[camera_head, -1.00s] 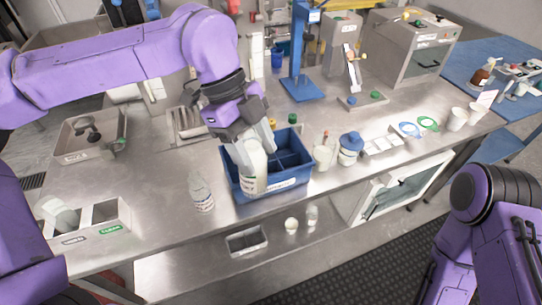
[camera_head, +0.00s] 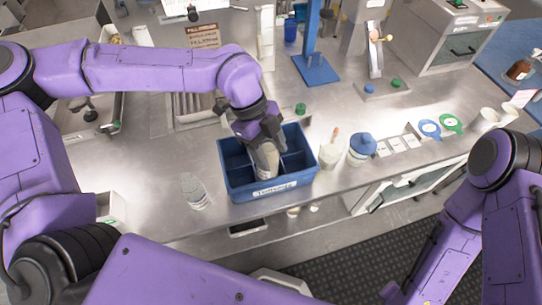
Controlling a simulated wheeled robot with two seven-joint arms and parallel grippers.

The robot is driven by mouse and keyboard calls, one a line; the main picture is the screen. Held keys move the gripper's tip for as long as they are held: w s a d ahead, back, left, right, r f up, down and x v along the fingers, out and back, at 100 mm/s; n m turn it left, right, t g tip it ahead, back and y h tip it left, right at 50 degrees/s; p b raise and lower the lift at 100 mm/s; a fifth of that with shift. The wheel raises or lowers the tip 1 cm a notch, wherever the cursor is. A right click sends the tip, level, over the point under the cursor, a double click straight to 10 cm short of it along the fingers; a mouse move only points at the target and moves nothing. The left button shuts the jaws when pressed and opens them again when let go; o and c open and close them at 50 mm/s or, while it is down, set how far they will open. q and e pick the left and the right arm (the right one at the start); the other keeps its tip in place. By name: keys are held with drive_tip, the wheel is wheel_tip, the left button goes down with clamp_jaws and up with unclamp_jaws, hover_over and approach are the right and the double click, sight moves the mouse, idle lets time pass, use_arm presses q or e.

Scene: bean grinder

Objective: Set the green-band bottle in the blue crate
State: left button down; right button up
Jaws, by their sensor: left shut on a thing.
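The blue crate (camera_head: 243,193) stands on the steel counter and is split into compartments. My left gripper (camera_head: 261,143) is over the crate, shut on a pale bottle (camera_head: 268,162). The bottle is upright or nearly so, with its lower part down inside the crate's front part; the front wall hides its base. I cannot tell whether it touches the crate floor, and no band colour is clear on it. Another clear bottle (camera_head: 195,192) with a white label stands on the counter left of the crate. My right gripper is not in view.
A beaker (camera_head: 330,153) and a blue-capped jar (camera_head: 361,149) stand right of the crate. A green cap (camera_head: 300,109) is close behind it. A blue stand (camera_head: 316,68) rises farther back. The counter's front edge runs close before the crate.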

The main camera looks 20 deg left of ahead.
use_arm(q)
drive_tip(key=f, duration=0.2)
drive_tip(key=w+f, duration=0.1)
drive_tip(key=f+p, duration=0.1)
drive_tip(key=f, duration=0.1)
drive_tip(key=shift+w+d+f, duration=0.1)
drive_tip(key=shift+w+f, duration=0.2)
drive_tip(key=shift+f, duration=0.05)
drive_tip(key=shift+s, duration=0.15)
drive_tip(key=c, duration=0.6)
unclamp_jaws()
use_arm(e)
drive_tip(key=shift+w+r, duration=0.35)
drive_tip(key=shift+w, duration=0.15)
use_arm(q)
drive_tip(key=b+v, duration=0.2)
drive_tip(key=v, duration=1)
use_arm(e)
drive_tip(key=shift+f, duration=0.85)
